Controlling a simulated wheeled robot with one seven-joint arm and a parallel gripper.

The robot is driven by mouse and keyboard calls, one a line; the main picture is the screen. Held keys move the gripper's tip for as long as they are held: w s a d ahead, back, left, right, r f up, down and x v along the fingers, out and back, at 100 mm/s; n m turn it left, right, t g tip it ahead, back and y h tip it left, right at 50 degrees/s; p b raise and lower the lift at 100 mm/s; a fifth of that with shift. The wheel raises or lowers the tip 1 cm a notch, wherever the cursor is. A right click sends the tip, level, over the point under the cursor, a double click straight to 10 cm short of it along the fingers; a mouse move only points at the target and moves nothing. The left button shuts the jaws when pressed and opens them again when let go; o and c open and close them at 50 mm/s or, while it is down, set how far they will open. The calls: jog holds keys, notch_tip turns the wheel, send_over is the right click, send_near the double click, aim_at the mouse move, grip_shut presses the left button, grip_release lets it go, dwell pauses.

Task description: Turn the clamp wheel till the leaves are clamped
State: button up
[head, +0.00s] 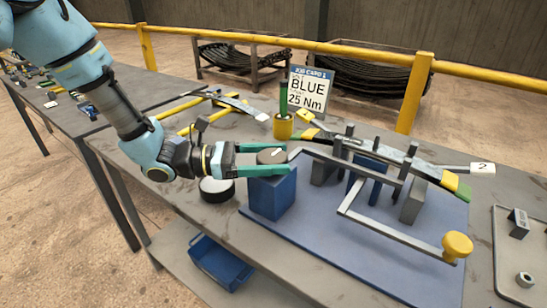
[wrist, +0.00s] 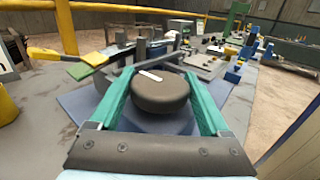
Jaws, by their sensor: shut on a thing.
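The clamp wheel (head: 271,156) is a dark grey round knob with a pale mark on top, on a blue block (head: 272,193). It also shows in the wrist view (wrist: 160,92). My gripper (head: 284,159) has its two green fingers on opposite sides of the wheel and is shut on it. The grey spring leaves (head: 375,150), with yellow and green ends, lie across upright posts on the blue base plate (head: 330,245). A grey bar (head: 330,157) runs from near the wheel toward the leaves. Whether the leaves press together is not clear.
A crank with a yellow knob (head: 457,245) sticks out at the front right. A yellow cup with a green stick (head: 283,125) and a job card reading BLUE 25 Nm (head: 309,90) stand behind. A grey tray (head: 508,285) lies right. A round white-topped container (head: 216,188) sits under my gripper.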

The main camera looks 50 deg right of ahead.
jog(key=shift+m+g+y, duration=0.3)
jog(key=shift+y, duration=0.1)
jog(key=m+g+y, duration=0.1)
jog(key=y, duration=0.1)
jog(key=m+g+y, duration=0.1)
jog(key=m+y, duration=0.1)
jog(key=y, duration=0.1)
jog(key=shift+m+g, duration=0.3)
jog(key=shift+a+m+g+y, duration=0.1)
jog(key=shift+m+g+y, duration=0.1)
jog(key=shift+m+y, duration=1.2)
jog(key=shift+m+g+y, duration=0.2)
jog(key=shift+m+y, duration=0.6)
jog(key=shift+y, duration=1.2)
jog(key=o, duration=1.2)
jog(key=shift+w, duration=0.1)
